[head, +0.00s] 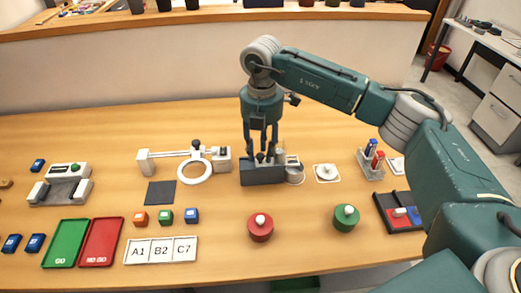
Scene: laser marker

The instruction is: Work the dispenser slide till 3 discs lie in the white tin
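The dispenser (262,176) is a dark grey block at the middle of the table, with a pale upright tube at its right end. A small pale round container, which looks like the white tin (296,177), stands against its right side. I cannot see inside it or count any discs. My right gripper (263,154) points down over the dispenser, with its dark fingers at small dark parts on its top, perhaps the slide knob. The fingers hide this part, and whether they grip it is unclear. My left gripper is out of view.
Right of the tin are a white pad with a knob (326,172) and a rack with blue and red items (371,160). Red (260,231) and green (345,220) knobbed discs stand in front. A clamp with a white ring (194,172) stands left.

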